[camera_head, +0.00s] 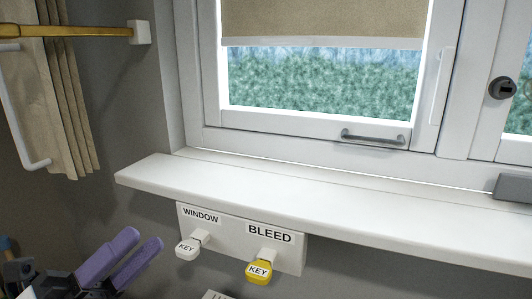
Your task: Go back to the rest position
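My gripper (143,241) shows at the lower left, with two purple fingers pointing up and to the right. A narrow gap shows between the fingers, and I see nothing held in it. The gripper is left of the white key board (226,238) and apart from it. The white key tag (187,248) is at the WINDOW label, and the yellow key tag (258,272) is at the BLEED label. The rest of my arm is mostly out of the picture.
A white windowsill (300,205) juts out above the key board. A closed-looking window (320,90) with a grey handle (373,137) stands behind it. A beige curtain (65,100) hangs at the left from a yellow rod (85,31). A white object (214,295) shows at the bottom edge.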

